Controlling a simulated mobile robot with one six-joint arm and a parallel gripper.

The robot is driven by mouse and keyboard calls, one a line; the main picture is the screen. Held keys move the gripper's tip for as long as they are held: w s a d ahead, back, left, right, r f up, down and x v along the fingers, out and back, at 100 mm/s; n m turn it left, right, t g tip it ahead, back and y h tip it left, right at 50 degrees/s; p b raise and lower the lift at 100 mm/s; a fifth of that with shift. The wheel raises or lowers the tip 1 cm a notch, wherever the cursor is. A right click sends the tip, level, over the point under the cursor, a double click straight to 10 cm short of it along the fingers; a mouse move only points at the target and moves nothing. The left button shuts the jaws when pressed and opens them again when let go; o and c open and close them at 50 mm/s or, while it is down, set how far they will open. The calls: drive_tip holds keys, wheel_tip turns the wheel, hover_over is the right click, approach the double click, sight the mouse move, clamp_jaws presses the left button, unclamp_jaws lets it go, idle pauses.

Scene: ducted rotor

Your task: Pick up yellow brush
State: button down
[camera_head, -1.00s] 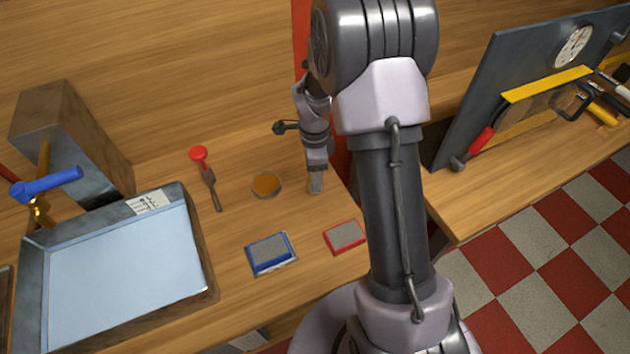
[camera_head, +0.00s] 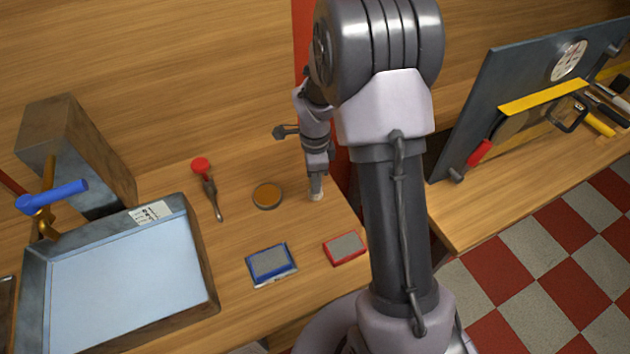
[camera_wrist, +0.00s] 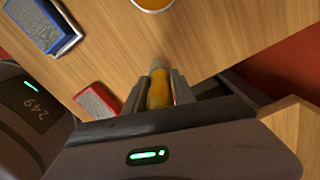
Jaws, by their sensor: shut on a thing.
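The yellow brush (camera_wrist: 158,92) shows in the wrist view, with a yellow handle and a paler end pointing away from me. It lies between the two fingers of my gripper (camera_wrist: 160,90), which is shut on it. In the head view my gripper (camera_head: 316,180) points down near the right end of the wooden bench, and only the pale end of the brush (camera_head: 316,195) shows beneath it. The rest of the brush is hidden there. I cannot tell whether the brush touches the bench.
Left of my gripper lie a round orange-brown tin (camera_head: 267,196) and a red-topped tool (camera_head: 208,185). A blue-edged block (camera_head: 271,263) and a red-edged block (camera_head: 345,248) lie nearer. A sink (camera_head: 120,275) with a blue-handled tap (camera_head: 50,197) is at left.

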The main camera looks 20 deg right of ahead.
drive_tip(key=s+a+r+p, duration=0.2)
drive_tip(key=s+a, duration=0.8)
drive_tip(key=s, duration=0.2)
drive_tip(key=shift+a+r, duration=0.25)
drive_tip(key=shift+r, duration=0.05)
idle(1.1)
drive_tip(key=w+a+r+p, duration=0.1)
drive_tip(key=w+r, duration=0.1)
drive_tip(key=w, duration=0.7)
drive_tip(key=w+r+p, duration=0.1)
drive_tip(key=w+r, duration=0.1)
drive_tip(key=w, duration=0.7)
drive_tip(key=shift+a+f+b, duration=0.2)
drive_tip(key=shift+f+b, duration=2)
drive_tip(key=shift+f, duration=0.75)
drive_tip(key=shift+f+b, duration=0.55)
wheel_tip(320, 180, up, 7)
drive_tip(key=p, duration=0.4)
